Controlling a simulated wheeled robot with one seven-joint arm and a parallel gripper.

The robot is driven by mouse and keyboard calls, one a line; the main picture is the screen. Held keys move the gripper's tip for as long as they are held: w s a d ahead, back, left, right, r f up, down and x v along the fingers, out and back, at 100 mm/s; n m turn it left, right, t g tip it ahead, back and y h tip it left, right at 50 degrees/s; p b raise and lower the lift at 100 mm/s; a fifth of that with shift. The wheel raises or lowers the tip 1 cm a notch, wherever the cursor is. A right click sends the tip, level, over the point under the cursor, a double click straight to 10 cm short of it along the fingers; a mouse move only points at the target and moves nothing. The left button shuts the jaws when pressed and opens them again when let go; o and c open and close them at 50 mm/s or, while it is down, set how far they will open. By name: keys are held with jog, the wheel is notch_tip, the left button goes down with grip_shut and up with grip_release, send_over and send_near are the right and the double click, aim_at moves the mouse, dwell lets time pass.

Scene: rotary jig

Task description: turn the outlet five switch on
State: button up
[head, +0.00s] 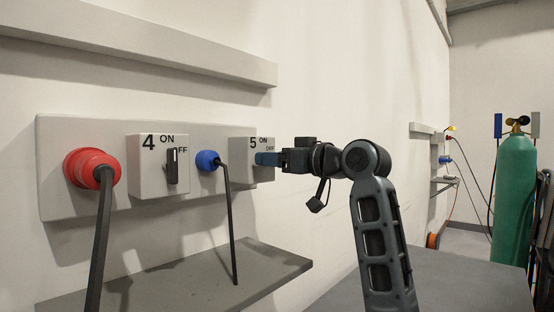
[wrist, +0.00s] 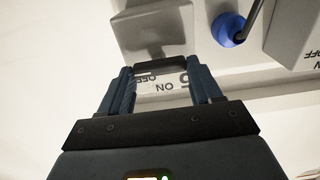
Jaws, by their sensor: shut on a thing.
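The outlet five switch box (head: 244,148) is light grey, marked 5, ON and OFF, and sits at the right end of the wall panel. The 5, ON and OFF print shows upside down between the fingers. In the head view the fingers hide the handle, so I cannot tell which mark it points to.
The outlet four switch box (head: 158,178), a red plug (head: 90,168) and a blue plug (head: 207,160) with hanging cables are on the panel, left of my gripper. A grey shelf (head: 190,283) juts out below. A green gas cylinder (head: 514,200) stands far right.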

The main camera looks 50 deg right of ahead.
jog(key=shift+n+b, duration=0.3)
jog(key=shift+n, duration=0.1)
jog(key=n+b, duration=0.3)
jog(key=n, duration=0.2)
jog(key=n+b, duration=0.3)
jog(key=n, duration=0.3)
jog(key=n+b, duration=0.4)
jog(key=n, duration=0.2)
jog(key=shift+a+f, duration=0.3)
jog(key=shift+f, duration=0.1)
jog(key=o, duration=1.1)
jog(key=shift+r, duration=0.1)
jog(key=shift+c, duration=0.2)
jog(key=shift+s, duration=0.1)
